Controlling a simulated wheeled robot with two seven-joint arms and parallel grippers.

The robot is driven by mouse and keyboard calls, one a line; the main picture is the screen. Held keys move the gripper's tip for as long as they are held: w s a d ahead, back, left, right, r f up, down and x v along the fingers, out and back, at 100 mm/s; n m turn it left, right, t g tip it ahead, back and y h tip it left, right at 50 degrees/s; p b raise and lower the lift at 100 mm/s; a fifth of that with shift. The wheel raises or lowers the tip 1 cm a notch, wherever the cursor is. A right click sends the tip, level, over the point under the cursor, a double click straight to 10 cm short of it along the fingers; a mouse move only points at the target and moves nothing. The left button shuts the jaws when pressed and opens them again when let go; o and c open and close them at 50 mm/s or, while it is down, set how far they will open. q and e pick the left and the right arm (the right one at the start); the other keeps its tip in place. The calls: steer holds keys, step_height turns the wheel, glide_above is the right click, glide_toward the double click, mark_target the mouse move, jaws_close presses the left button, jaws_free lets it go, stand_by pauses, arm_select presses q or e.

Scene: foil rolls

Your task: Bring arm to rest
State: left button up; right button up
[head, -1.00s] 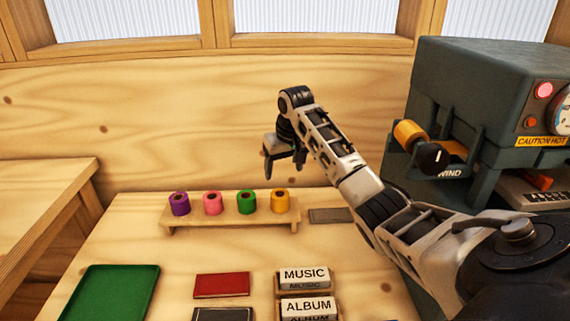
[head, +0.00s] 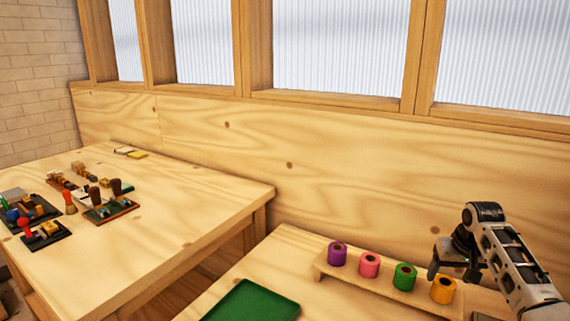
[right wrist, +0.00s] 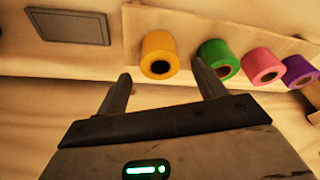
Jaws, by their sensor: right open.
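My right gripper (head: 452,268) is at the right of the head view, with the arm coming in from the right edge. It is open and empty, above and near the right end of the wooden roll stand. In the right wrist view, its two fingers (right wrist: 160,90) are apart with nothing between them. The yellow roll (right wrist: 158,55) lies just beyond the fingers in that view; it also shows in the head view (head: 443,289). My left gripper is not in view.
The wooden stand (head: 385,292) also holds purple (head: 337,253), pink (head: 369,265) and green (head: 404,277) rolls. A green tray (head: 252,301) lies in front of it. A grey plate (right wrist: 68,26) lies beside the stand. Another table (head: 160,190) at left carries stamps and tools.

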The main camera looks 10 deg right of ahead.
mark_target(445, 282)
steer(key=x, duration=0.3)
steer(key=shift+w+f, duration=0.1)
steer(key=shift+f, duration=0.2)
steer(key=shift+w+f, duration=0.1)
steer(key=shift+f, duration=0.2)
steer(key=shift+r+b, duration=0.3)
steer(key=shift+r, duration=1.05)
